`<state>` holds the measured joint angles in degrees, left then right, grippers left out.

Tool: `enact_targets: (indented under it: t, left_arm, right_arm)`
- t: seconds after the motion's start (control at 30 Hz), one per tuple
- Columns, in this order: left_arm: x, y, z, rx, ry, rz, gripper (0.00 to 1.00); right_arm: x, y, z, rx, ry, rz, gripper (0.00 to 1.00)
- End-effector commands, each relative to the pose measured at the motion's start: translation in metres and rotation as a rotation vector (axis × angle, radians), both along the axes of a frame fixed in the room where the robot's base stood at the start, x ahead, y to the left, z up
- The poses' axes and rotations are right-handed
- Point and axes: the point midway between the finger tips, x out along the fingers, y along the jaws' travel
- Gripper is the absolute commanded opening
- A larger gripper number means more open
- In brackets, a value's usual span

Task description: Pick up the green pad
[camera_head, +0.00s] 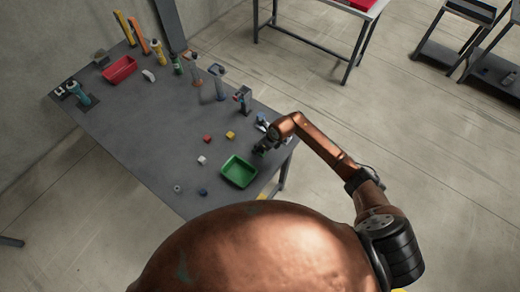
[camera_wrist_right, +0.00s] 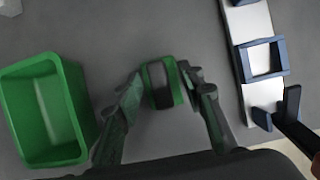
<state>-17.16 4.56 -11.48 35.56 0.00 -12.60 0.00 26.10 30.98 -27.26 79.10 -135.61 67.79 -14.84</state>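The green pad (camera_wrist_right: 163,84) shows in the right wrist view as a small green piece with a dark middle, above the grey table. My right gripper (camera_wrist_right: 164,78) has one fingertip on each side of it, very near or touching. I cannot tell whether the fingers press on it or whether it still rests on the table. In the head view my right gripper (camera_head: 266,147) is low over the table's right end, and the pad is mostly hidden there. My left gripper is not in view.
A green bin (camera_head: 239,171) stands left of the gripper, also in the wrist view (camera_wrist_right: 45,108). A pale fixture with blue frames (camera_wrist_right: 265,58) lies close on the right. Red (camera_head: 207,139), yellow (camera_head: 230,135) and white (camera_head: 202,160) blocks lie left. Bottles and a red bin (camera_head: 119,69) stand farther back.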

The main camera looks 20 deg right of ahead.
Motion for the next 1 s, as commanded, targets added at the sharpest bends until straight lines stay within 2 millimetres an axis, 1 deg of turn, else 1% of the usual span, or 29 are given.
enact_targets:
  t: [0.03, 0.07, 0.4, 0.63, 0.77, 0.87, 0.97, 1.0]
  left_arm:
    - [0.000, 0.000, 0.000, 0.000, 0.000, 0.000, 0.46]
    - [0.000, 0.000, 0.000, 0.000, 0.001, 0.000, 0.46]
    - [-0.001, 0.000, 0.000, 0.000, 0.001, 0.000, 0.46]
    - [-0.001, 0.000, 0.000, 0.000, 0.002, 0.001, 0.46]
    - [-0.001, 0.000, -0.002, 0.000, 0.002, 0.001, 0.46]
    - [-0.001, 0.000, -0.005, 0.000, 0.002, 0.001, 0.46]
    - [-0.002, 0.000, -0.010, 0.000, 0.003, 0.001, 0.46]
    - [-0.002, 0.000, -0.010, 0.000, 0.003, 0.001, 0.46]
  right_arm:
    - [0.000, 0.000, 0.000, 0.000, 0.000, 0.000, 0.31]
    - [0.000, 0.000, 0.000, 0.000, 0.000, 0.000, 0.29]
    - [0.000, 0.000, 0.000, 0.000, 0.000, 0.000, 0.06]
    - [0.000, 0.000, 0.001, 0.001, -0.001, 0.000, 0.06]
    - [0.001, 0.000, 0.006, 0.000, -0.002, 0.001, 0.06]
    - [0.001, -0.001, 0.015, -0.002, -0.004, 0.003, 0.06]
    - [0.002, -0.001, 0.033, -0.004, -0.007, 0.004, 0.06]
    - [0.000, 0.009, 0.042, 0.001, -0.007, 0.007, 0.06]
